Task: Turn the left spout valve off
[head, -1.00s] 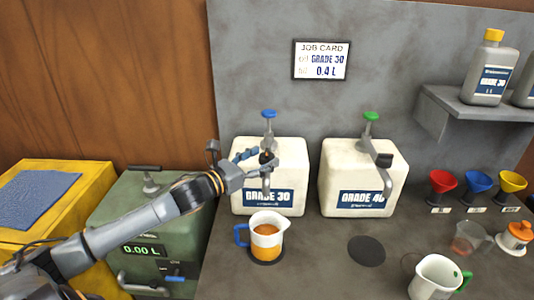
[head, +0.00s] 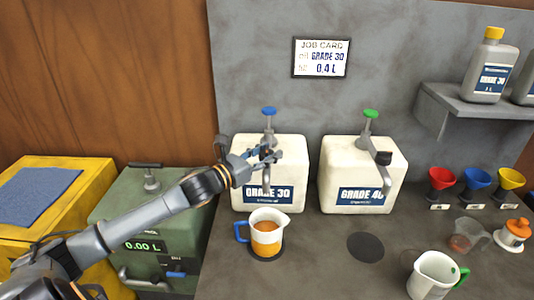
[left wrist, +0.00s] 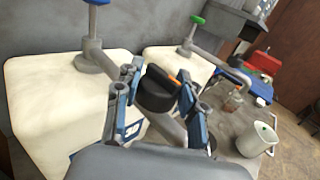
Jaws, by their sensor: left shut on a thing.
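The left spout valve's dark knob (left wrist: 158,88) sits on the spout of the white GRADE 30 container (head: 240,170), which has a blue pump top (head: 269,111). My left gripper (head: 266,155) is at this spout, with its blue-grey fingers shut on the knob; the left wrist view shows a finger on either side of it. The fingers partly hide the knob in the head view. A white jug (head: 281,226) with a blue handle stands under the spout and holds orange liquid. My right gripper is not in view.
The GRADE 40 container (head: 340,165) with a green pump top stands to the right. An empty round dark mat (head: 366,247) lies before it. A white jug with a green handle (head: 430,277), funnels and a clear beaker (head: 468,236) occupy the right side.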

